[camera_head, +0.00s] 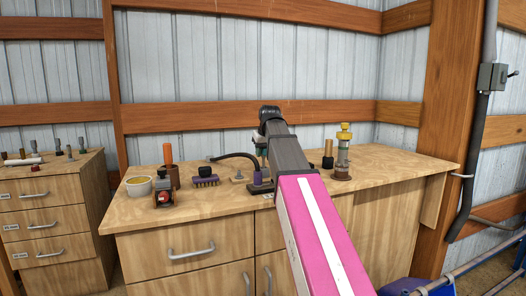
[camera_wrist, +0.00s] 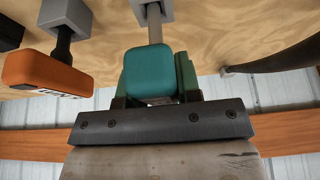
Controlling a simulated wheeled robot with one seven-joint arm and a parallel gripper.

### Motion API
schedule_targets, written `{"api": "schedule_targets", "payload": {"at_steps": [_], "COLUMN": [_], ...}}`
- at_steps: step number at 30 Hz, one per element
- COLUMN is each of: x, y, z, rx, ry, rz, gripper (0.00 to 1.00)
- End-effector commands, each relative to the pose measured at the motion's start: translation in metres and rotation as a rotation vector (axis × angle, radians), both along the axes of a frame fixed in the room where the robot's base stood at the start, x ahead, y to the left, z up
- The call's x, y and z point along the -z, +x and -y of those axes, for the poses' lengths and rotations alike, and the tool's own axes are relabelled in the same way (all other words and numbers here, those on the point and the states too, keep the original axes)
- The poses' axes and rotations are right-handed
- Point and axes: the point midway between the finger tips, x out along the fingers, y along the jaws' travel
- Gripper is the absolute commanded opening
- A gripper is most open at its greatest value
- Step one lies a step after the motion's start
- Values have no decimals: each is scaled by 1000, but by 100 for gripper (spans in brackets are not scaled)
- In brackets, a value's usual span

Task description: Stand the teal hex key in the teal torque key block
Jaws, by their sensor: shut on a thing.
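My gripper (camera_wrist: 157,92) is shut on the teal hex key (camera_wrist: 149,72) by its rounded handle, with a finger on each side. The key's metal shaft (camera_wrist: 154,22) runs away from the handle toward a grey block (camera_wrist: 153,5) at the top edge of the wrist view. I cannot tell whether the shaft tip is inside this block or only in front of it. No teal block shows clearly. In the head view a bit of teal (camera_head: 261,149) shows beside my arm, which hides most of the gripper area.
An orange-handled tool (camera_wrist: 45,74) is close to the left of the key in the wrist view.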

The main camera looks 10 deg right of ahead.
Motion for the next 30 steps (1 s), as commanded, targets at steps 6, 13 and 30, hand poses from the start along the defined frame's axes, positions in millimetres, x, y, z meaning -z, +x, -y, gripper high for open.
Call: {"api": "schedule_targets", "payload": {"at_steps": [6, 13, 30], "x": [6, 11, 17], "y": [0, 0, 0], "z": [0, 0, 0], "rx": [0, 0, 0], "ry": [0, 0, 0], "rz": [0, 0, 0], "gripper": [0, 0, 61]}}
